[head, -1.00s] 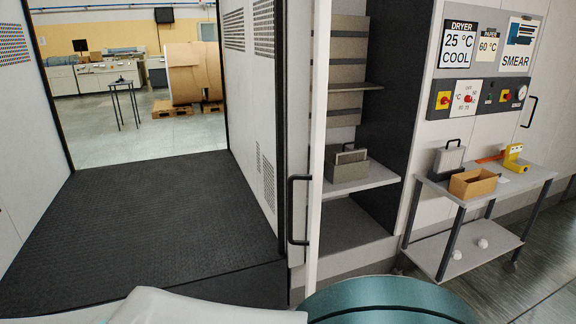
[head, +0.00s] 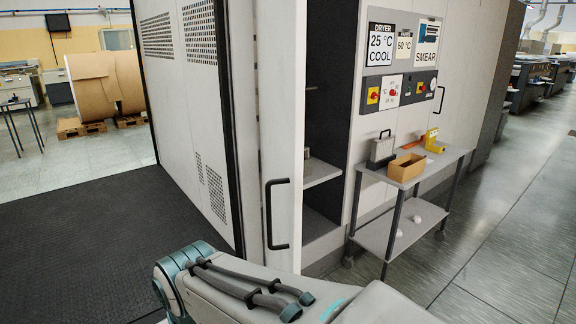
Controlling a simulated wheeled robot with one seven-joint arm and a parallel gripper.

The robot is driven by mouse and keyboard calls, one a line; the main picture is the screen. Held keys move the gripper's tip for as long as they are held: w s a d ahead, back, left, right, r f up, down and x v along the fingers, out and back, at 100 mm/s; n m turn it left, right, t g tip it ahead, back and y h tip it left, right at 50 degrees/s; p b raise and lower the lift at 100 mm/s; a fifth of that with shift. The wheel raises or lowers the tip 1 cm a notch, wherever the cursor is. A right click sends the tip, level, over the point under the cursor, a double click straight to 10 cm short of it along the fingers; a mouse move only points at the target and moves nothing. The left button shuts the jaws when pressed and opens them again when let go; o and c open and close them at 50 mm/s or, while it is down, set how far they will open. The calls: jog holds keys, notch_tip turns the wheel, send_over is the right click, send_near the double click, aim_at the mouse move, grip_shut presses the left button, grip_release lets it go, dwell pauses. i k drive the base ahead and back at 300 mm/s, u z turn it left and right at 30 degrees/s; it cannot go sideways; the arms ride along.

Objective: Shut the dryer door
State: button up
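The dryer door (head: 284,120) is a tall pale panel with a black bar handle (head: 278,214) on its face. It stands ajar, and a dark gap shows to its right. Through the gap I see part of the dryer cabinet's dark interior (head: 326,110), a grey shelf (head: 322,175) and part of a grey object on it. The door hides the rest of the inside. My arm crosses the bottom of the head view, in front of and below the door. My gripper is out of view.
A grey trolley (head: 432,160) with a cardboard box (head: 406,168) stands against the cabinet front, right of the opening. The control panel (head: 400,88) is above it. Dark ribbed flooring (head: 80,240) lies at left; tiled floor (head: 500,240) is clear at right.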

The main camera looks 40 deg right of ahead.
aim_at(282, 24)
jog(key=z, duration=1.2)
jog(key=i, duration=0.5)
jog(key=z, duration=1.45)
jog(key=k, duration=1)
jog(key=u, duration=1.8)
jog(key=i, duration=0.5)
jog(key=z, duration=0.1)
